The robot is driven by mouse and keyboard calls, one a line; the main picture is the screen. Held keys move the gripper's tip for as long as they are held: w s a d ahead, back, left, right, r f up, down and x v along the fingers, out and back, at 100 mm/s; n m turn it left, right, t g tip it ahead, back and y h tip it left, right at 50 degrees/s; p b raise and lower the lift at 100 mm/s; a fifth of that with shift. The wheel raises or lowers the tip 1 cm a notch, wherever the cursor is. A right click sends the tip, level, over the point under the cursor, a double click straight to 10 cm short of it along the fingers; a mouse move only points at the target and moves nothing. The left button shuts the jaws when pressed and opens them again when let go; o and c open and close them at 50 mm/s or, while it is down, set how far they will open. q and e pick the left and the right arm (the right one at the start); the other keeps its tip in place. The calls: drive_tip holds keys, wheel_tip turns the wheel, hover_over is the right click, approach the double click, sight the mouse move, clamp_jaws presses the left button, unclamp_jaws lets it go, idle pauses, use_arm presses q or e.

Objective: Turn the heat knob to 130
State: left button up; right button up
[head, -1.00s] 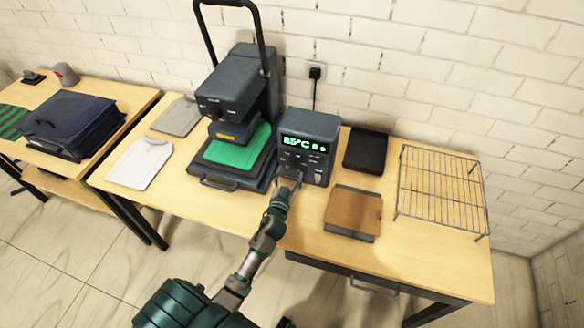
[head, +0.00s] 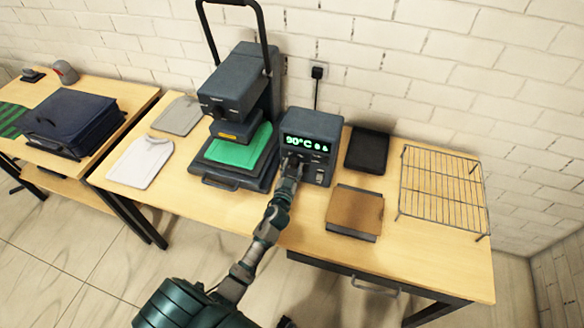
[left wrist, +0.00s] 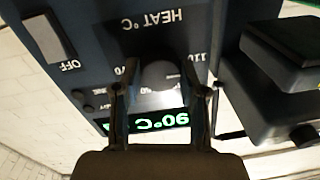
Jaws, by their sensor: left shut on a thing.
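The control box (head: 312,124) of the heat press stands on the table, its green display (head: 306,143) reading 90°C. In the left wrist view the panel (left wrist: 85,40) appears upside down, with the "HEAT °C" label, and the display (left wrist: 160,121) reads 90°C. The round heat knob (left wrist: 160,75) sits between my left fingers, partly hidden by them; its pointer cannot be made out. My left gripper (head: 290,163) is at the front of the box, and in the wrist view the left gripper (left wrist: 162,92) is shut on the knob. My right gripper is not in view.
The heat press (head: 240,85) with a green garment (head: 240,150) stands left of the box. A black pad (head: 368,149), a brown pad (head: 354,209) and a wire rack (head: 442,190) lie to the right. The front right tabletop is clear.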

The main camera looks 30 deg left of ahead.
use_arm(q)
drive_tip(key=shift+f, duration=0.15)
drive_tip(key=shift+d+m, duration=0.1)
drive_tip(key=shift+m, duration=0.8)
drive_tip(key=m, duration=0.4)
drive_tip(key=shift+f+m+b, duration=0.15)
drive_tip(key=shift+m+b, duration=0.15)
drive_tip(key=m, duration=0.3)
drive_tip(key=shift+f+m+t, duration=0.1)
drive_tip(key=shift+m+t, duration=0.2)
drive_tip(key=shift+m, duration=0.9)
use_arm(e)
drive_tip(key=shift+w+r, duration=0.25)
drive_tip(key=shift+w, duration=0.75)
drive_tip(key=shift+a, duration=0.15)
